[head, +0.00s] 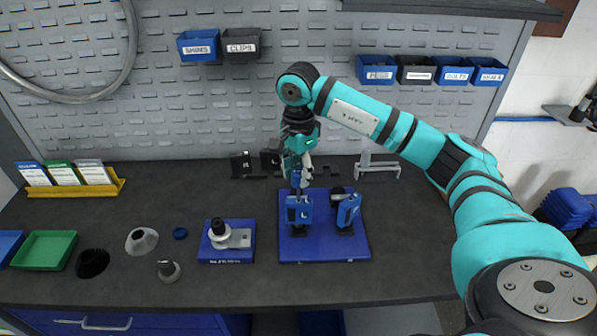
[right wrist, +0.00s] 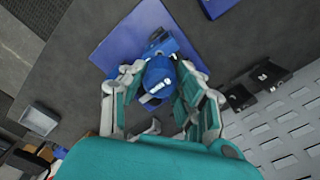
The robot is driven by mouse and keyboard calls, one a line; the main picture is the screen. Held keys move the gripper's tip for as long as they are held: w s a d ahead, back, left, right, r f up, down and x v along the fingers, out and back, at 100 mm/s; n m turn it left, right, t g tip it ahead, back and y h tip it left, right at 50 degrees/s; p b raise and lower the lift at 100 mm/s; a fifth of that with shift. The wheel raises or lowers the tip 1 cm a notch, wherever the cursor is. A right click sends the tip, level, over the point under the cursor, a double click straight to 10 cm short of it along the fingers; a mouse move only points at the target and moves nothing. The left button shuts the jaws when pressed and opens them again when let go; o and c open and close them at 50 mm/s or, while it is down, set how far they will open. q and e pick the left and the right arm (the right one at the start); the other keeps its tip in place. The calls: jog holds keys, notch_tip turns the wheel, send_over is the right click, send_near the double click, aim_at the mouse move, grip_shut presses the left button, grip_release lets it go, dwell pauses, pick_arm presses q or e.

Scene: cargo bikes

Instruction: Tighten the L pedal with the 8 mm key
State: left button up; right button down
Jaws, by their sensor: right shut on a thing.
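The L pedal (head: 298,212) is a blue block with a white L, standing on a blue board (head: 325,251) at the middle of the bench. A second blue pedal (head: 347,210) stands to its right, tilted. My right gripper (head: 298,165) points down over the L pedal. In the right wrist view its fingers (right wrist: 158,98) are closed around a blue-capped tool (right wrist: 158,78) with a white label, which I take as the 8 mm key. The label is unreadable. The tool's lower end is hidden, so contact with the pedal cannot be told. My left gripper is not in view.
A blue fixture (head: 226,256) with a grey part stands left of the board. Black holders (head: 240,165) and a grey rack (head: 378,168) stand behind. A green tray (head: 44,250) and cones are at left. The bench right of the board is clear.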

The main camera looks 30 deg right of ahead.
jog(key=shift+f, duration=0.1)
dwell(0.4)
jog(key=shift+f+b, duration=0.45)
jog(key=shift+b, duration=0.05)
dwell(0.6)
jog(key=c, duration=1.5)
grip_release()
grip_shut()
jog(key=shift+s, duration=0.1)
jog(key=shift+f, duration=0.1)
